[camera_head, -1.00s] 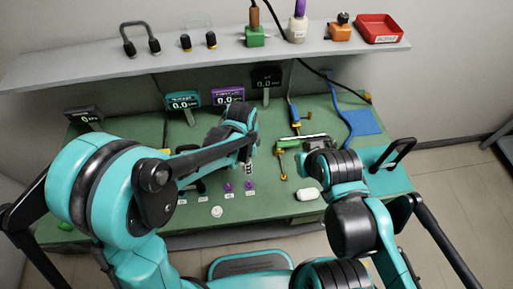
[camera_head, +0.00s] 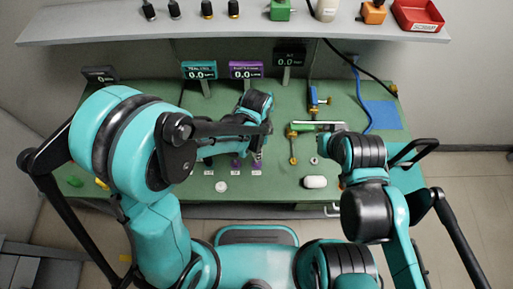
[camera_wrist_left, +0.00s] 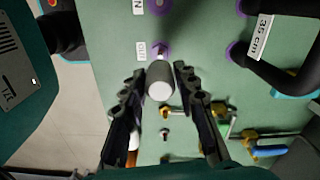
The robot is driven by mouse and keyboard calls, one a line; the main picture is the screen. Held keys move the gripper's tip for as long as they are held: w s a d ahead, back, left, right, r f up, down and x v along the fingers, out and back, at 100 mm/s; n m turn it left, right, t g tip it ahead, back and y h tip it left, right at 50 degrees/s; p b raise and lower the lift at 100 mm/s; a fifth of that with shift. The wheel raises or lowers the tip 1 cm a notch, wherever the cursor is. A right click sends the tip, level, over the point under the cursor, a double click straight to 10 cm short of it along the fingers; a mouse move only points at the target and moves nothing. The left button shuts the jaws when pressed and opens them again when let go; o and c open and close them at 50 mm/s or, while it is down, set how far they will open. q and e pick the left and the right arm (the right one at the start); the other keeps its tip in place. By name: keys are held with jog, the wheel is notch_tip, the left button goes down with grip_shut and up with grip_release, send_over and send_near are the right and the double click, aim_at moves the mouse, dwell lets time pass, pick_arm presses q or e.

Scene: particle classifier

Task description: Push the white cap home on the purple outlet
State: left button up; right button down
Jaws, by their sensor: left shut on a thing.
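The white cap (camera_wrist_left: 160,80) is a short pale cylinder between the fingertips of my left gripper (camera_wrist_left: 160,84) in the left wrist view. The gripper is shut on it. The purple outlet (camera_wrist_left: 159,50), beside an OUT label, lies just past the cap.
Another purple fitting (camera_head: 235,163) stands to the left. A green-and-brass valve assembly (camera_head: 298,130) is to the right. Display units (camera_head: 245,69) stand behind.

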pick_arm(q)
jog(key=shift+f+b, duration=1.65)
jog(key=shift+f, duration=0.45)
jog(key=shift+b, duration=0.3)
jog(key=shift+f+b, duration=1.65)
jog(key=shift+f, duration=0.1)
jog(key=o, duration=1.1)
notch_tip(320, 180, up, 12)
jog(key=shift+r, duration=0.1)
